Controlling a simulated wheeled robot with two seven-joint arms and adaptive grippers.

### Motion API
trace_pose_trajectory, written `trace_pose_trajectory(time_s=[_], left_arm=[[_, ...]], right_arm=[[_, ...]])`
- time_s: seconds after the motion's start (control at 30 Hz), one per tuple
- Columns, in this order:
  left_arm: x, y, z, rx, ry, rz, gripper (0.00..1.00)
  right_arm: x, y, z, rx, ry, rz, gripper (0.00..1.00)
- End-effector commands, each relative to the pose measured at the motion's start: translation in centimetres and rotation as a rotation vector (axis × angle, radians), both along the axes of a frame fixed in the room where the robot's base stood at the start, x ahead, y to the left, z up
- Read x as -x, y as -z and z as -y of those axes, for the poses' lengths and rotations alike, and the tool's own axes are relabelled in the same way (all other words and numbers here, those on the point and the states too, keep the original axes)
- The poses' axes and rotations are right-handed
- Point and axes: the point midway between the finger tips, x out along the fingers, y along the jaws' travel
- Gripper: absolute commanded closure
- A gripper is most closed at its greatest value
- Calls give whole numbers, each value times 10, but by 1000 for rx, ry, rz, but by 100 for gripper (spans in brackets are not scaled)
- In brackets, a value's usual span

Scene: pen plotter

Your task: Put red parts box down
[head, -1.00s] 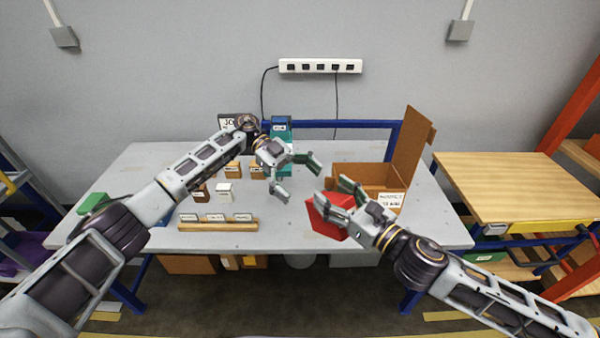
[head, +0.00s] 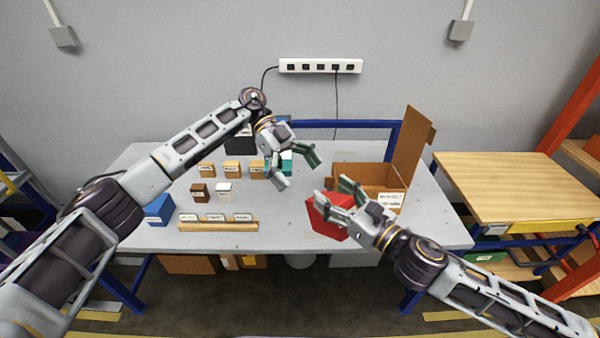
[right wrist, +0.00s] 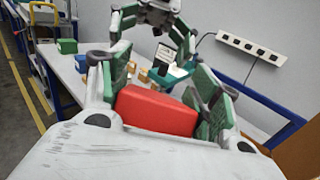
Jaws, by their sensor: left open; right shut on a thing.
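The red parts box (head: 325,217) is at the front right of the grey table, in front of the open cardboard box. My right gripper (head: 345,198) is shut on it. In the right wrist view the red box (right wrist: 157,110) sits between the green-padded fingers (right wrist: 155,100). I cannot tell whether its underside touches the table. My left gripper (head: 298,170) is open and empty above the table's middle, to the upper left of the red box.
An open cardboard box (head: 345,179) with a raised flap stands at the right of the grey table (head: 270,205). Small brown and white boxes, a wooden label rack (head: 217,226) and a blue box (head: 159,211) are on the left. A wooden-topped bench (head: 515,185) stands at the right.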

Motion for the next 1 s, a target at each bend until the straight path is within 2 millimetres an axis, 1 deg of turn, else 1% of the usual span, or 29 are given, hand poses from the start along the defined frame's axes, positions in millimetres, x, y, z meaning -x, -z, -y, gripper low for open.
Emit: trace_pose_trajectory(time_s=[0.17, 0.33, 1.0], left_arm=[[4, 4, 4, 0, 0, 0, 3], [12, 12, 13, -1, 2, -1, 3], [57, 57, 60, 0, 2, -2, 3]], right_arm=[[0, -1, 0, 0, 0, 1, 100], [0, -1, 0, -1, 0, 1, 100], [0, -1, 0, 0, 0, 1, 100]])
